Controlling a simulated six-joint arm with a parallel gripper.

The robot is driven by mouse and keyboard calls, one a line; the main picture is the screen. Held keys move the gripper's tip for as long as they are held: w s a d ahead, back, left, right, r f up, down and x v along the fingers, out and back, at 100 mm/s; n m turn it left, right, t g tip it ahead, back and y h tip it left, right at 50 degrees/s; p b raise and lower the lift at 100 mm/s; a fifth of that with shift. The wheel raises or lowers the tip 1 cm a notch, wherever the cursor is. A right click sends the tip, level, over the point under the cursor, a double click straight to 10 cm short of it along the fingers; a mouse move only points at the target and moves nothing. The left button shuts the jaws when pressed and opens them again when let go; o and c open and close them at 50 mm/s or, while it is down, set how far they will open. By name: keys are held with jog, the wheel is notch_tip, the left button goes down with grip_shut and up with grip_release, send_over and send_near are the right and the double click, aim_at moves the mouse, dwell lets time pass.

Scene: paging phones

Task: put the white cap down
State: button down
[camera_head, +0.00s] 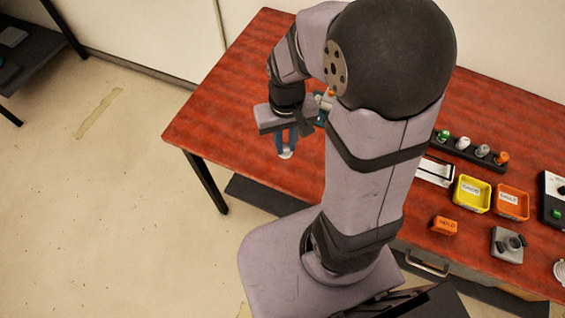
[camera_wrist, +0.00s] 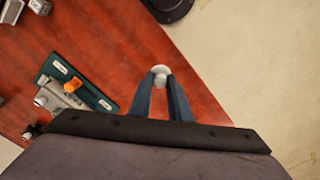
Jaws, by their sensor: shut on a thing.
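The white cap (camera_wrist: 160,70) is held between the tips of my gripper (camera_wrist: 161,80) in the wrist view. In the head view my gripper (camera_head: 285,148) hangs over the left part of the table, with the white cap (camera_head: 286,155) at its fingertips. The fingers are blue and shut on the cap. The cap appears above the red-brown tabletop, close to the table's front left edge. I cannot tell its exact height over the surface.
A dark green board with a metal fixture and an orange part (camera_wrist: 73,85) lies beside my gripper. A black rack (camera_head: 470,150) with several coloured caps, a yellow tray (camera_head: 472,208) and an orange tray (camera_head: 512,215) stand at right. Bare tabletop (camera_head: 225,110) lies left of my gripper.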

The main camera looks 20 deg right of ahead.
jog(key=shift+m, duration=0.3)
jog(key=shift+w+f+p, duration=0.3)
jog(key=shift+w+f, duration=0.1)
jog(key=shift+f, duration=1.45)
jog(key=shift+w+f+p, duration=0.25)
jog(key=shift+w+f, duration=0.2)
jog(key=shift+f, duration=1.45)
jog(key=shift+w+f+p, duration=0.3)
jog(key=shift+w+f, duration=0.1)
jog(key=shift+f, duration=1.45)
jog(key=c, duration=1.4)
grip_release()
jog(key=shift+r, duration=0.1)
notch_tip(320, 180, up, 12)
jog(key=b, duration=0.2)
jog(key=shift+n, duration=0.7)
jog(key=s, duration=0.6)
jog(key=s+a, duration=0.1)
jog(key=s, duration=0.1)
jog(key=shift+s+a, duration=0.1)
jog(key=shift+s, duration=0.3)
